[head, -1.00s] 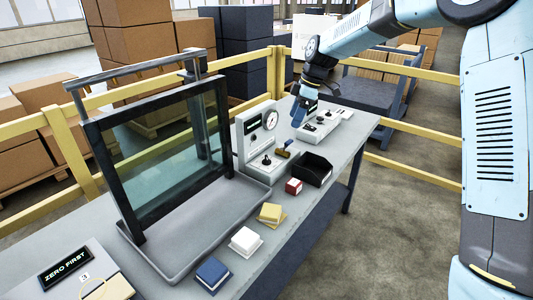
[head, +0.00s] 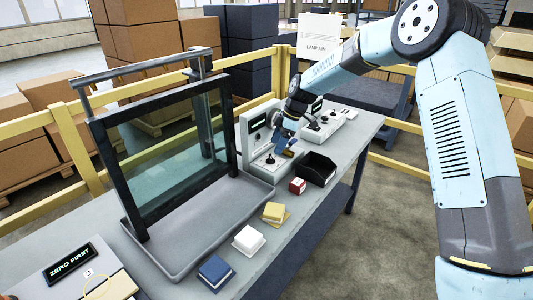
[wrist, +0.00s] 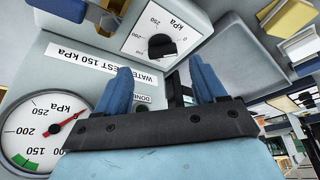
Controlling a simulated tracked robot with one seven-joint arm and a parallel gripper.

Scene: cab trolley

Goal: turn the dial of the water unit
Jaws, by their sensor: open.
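The water unit (head: 283,172) is a light grey box on the bench, with an upright gauge panel behind a lower control face. In the wrist view its label, reading "WATER TEST 150 kPa" (wrist: 105,65), is upside down. Its dial is a black knob (wrist: 162,47) on a white kPa scale plate. The round gauge (wrist: 45,130) has a red needle and a green band near 150. My gripper (wrist: 161,66) is open and empty. The dial shows between and beyond its two blue fingertips, with no contact visible. In the head view my gripper (head: 279,146) hangs over the unit and hides its gauge.
A black open bin (head: 319,170) and a small red block (head: 297,186) stand just right of the unit. A second grey unit (head: 340,126) stands behind. A black-framed glass panel (head: 165,150) in a tray is to the left. Yellow, white and blue blocks line the bench front.

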